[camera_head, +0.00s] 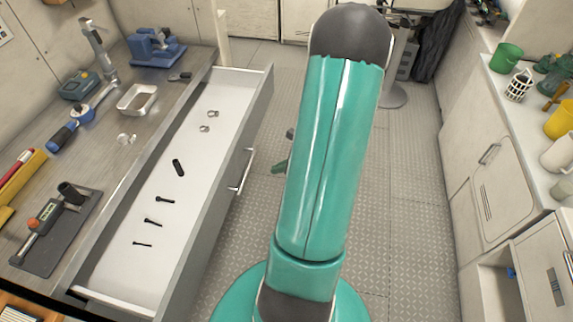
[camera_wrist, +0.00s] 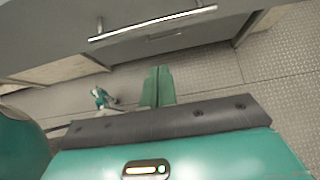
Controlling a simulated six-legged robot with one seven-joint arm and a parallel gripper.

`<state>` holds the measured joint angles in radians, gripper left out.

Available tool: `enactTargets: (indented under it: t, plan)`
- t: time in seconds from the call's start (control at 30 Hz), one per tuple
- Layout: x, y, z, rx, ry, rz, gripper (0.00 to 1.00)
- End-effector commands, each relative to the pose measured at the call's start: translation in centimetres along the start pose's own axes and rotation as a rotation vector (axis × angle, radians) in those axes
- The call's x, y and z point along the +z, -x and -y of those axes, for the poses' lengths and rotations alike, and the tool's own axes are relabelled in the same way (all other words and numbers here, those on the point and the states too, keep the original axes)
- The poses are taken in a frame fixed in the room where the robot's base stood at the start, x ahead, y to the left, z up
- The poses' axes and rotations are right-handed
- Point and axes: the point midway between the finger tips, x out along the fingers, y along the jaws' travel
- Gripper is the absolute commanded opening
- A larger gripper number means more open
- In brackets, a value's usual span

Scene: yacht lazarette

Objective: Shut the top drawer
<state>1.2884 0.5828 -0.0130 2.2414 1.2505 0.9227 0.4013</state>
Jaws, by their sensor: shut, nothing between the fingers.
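The top drawer (camera_head: 228,135) stands pulled far out from the workbench on the left in the head view. Several dark bolts, a black cylinder and two small metal pieces lie on its white floor. Its bar handle (camera_head: 243,170) is on the front face, towards the middle of the picture. The handle also shows at the top of the wrist view (camera_wrist: 152,24). My gripper (camera_wrist: 157,86) has its green fingers together and empty, apart from the handle and below it in the wrist picture. In the head view my arm hides most of the gripper.
The workbench top (camera_head: 117,170) holds a blue vise (camera_head: 155,47), a metal tray (camera_head: 137,99) and tools. A counter with a green mug (camera_head: 506,58) and cabinets line the right side. The patterned floor (camera_head: 408,215) between is clear.

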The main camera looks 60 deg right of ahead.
Motion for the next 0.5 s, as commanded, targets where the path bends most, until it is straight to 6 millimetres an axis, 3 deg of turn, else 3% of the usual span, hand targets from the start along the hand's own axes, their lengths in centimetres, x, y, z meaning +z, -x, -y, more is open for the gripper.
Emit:
enactTargets:
  t: [0.17, 0.3, 0.5]
  plan:
    - [0.0, -3.7, -0.3, 0.006, 0.0, 0.0, 0.0]
    - [2.1, -4.9, -0.3, 0.004, 0.005, 0.0, 0.0]
    - [3.2, -5.8, -0.5, 0.003, 0.004, -0.001, 0.0]
